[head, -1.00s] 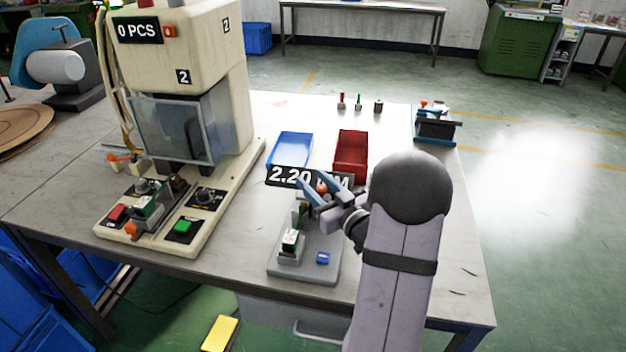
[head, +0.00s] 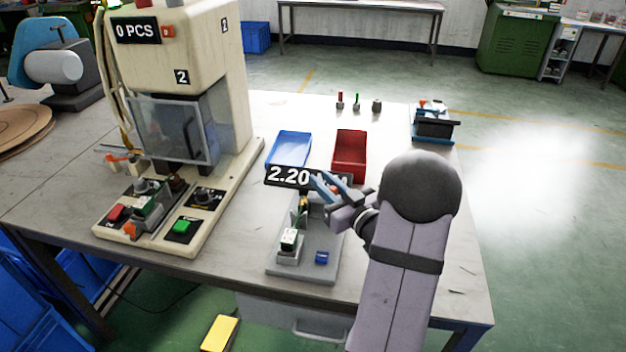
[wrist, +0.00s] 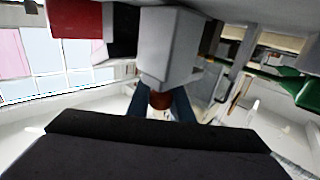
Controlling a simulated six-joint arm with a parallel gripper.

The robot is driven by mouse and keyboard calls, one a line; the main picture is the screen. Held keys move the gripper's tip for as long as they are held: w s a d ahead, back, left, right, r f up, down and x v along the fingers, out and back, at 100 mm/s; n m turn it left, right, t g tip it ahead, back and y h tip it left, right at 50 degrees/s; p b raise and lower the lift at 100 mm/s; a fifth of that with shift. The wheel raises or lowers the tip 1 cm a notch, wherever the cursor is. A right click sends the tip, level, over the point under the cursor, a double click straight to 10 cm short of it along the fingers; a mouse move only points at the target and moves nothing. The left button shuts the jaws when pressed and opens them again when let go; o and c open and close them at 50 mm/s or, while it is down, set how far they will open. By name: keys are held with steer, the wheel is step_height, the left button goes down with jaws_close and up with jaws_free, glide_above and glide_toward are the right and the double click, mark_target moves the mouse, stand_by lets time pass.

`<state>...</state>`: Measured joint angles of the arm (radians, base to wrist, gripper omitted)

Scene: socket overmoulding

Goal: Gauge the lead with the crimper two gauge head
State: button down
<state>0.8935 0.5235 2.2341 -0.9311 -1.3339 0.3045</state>
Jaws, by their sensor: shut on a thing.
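The gauge stand (head: 322,262) is a grey plate with an upright post, standing on the bench. Its black display (head: 287,176) reads 2.20, with the unit partly hidden by my gripper. A white-and-green block (head: 289,239) sits at the front of the plate, beside a small blue button (head: 322,257). My gripper (head: 324,185) is at the upper right of the stand, beside the display. In the wrist view its blue fingers are shut on a red-orange knob (wrist: 160,100), under a grey block (wrist: 168,50). I cannot make out the lead for certain.
The cream press (head: 185,30) marked 2 stands to the left, its counter at 0 PCS. A blue tray (head: 290,149) and a red bin (head: 350,156) lie behind the stand. A small blue-based device (head: 434,127) stands at the back right.

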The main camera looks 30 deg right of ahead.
steer(key=shift+s+d, duration=0.5)
steer(key=shift+d, duration=0.05)
steer(key=shift+f, duration=0.1)
steer(key=c, duration=1.6)
jaws_free()
steer(key=shift+s+d, duration=0.1)
steer(key=s, duration=0.7)
steer(key=shift+s, duration=0.15)
